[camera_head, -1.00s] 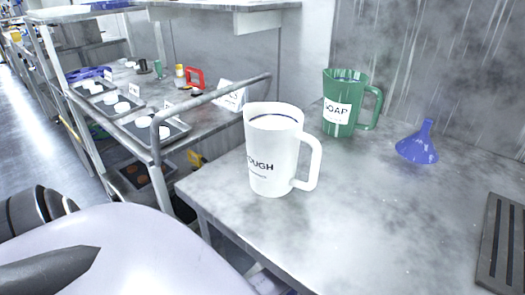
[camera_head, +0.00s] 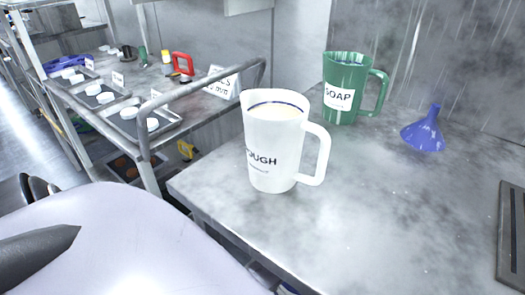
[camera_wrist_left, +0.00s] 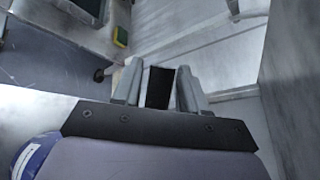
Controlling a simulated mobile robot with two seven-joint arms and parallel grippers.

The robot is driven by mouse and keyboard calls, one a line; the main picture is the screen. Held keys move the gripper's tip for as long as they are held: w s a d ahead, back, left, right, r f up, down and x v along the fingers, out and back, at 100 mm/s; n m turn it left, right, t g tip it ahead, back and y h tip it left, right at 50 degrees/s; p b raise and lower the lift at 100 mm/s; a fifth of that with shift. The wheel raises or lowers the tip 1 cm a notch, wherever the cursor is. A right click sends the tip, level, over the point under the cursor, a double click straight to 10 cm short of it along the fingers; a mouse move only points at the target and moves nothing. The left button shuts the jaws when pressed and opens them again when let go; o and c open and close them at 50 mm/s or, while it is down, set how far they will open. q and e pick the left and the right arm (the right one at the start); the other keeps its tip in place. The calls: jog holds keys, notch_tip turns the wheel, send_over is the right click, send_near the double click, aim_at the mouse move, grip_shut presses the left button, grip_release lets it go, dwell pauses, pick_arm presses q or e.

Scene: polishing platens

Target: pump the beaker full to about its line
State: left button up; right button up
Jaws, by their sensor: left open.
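A white beaker with a handle (camera_head: 272,150) stands upright near the left edge of the grey bench. Its label is partly out of sight and reads "OUGH". A dark blue line runs around inside near its rim, and pale contents show within. A green handled jug marked "SOAP" (camera_head: 345,85) stands behind it to the right. No pump can be made out. My left gripper (camera_wrist_left: 158,88) is open in the left wrist view, with no object seen held between its fingers; the beaker is not recognisable there. My right gripper is not in view.
A blue funnel (camera_head: 423,132) stands mouth down on the bench (camera_head: 390,200), right of the jug. A dark slotted plate (camera_head: 512,235) lies at the right edge. A rack with trays of white pucks (camera_head: 100,98) and a rail (camera_head: 205,95) is at left. The bench's middle is clear.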

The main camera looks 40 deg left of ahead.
pick_arm(q)
grip_shut()
jog(key=shift+s+p, duration=0.1)
jog(key=shift+p, duration=0.4)
jog(key=shift+a+f, duration=0.1)
jog(key=shift+f, duration=0.05)
grip_release()
